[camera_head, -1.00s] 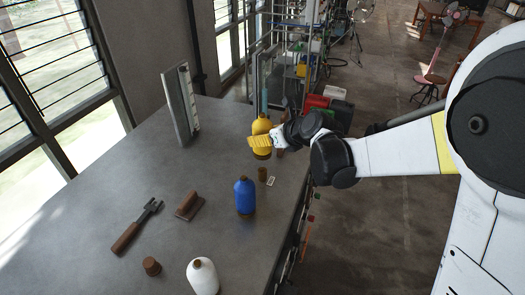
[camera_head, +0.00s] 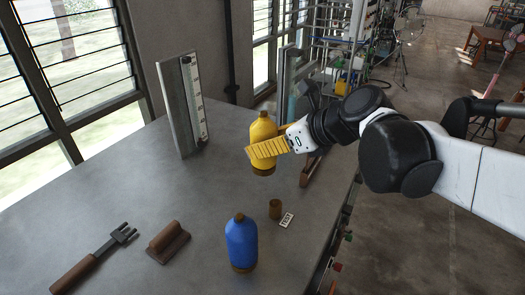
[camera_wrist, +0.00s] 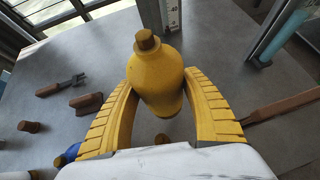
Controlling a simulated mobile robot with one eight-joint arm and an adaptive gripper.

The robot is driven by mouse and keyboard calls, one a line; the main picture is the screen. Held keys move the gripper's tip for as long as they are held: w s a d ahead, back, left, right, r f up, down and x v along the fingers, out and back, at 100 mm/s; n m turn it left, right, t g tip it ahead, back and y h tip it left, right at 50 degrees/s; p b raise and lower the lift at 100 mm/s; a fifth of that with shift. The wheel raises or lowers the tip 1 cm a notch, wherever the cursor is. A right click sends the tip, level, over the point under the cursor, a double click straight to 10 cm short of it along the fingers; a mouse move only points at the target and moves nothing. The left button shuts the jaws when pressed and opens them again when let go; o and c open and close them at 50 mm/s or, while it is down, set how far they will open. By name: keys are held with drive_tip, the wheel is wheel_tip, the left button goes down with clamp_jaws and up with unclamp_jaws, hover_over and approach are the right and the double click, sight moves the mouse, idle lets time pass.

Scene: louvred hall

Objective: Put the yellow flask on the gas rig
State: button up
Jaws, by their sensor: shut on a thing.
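The yellow flask (camera_head: 262,131) is upright with a brown stopper, over the far part of the grey table. My gripper (camera_head: 264,150) has yellow ribbed fingers closed around its body. In the wrist view the flask (camera_wrist: 157,80) sits between both fingers (camera_wrist: 165,100), its stopper towards the top of the picture. The fingers hide part of its body, and I cannot tell whether its base touches the table. A frame with tubes and pipes (camera_head: 335,50) stands beyond the table; it may be the gas rig, but I cannot tell for sure.
A blue flask (camera_head: 241,243), a brown cork (camera_head: 275,208) and a small label card (camera_head: 286,220) are on the near table (camera_head: 140,205). A brown block tool (camera_head: 168,243) and a fork-like tool (camera_head: 95,258) lie left. An upright scale board (camera_head: 183,105) stands behind.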

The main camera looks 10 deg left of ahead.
drive_tip(key=a+f, duration=1)
drive_tip(key=a, duration=0.1)
drive_tip(key=shift+s+a+f, duration=0.1)
drive_tip(key=shift+a+f, duration=0.05)
drive_tip(key=shift+f, duration=0.1)
drive_tip(key=shift+s, duration=0.1)
drive_tip(key=shift+f, duration=0.1)
drive_tip(key=o, duration=1.4)
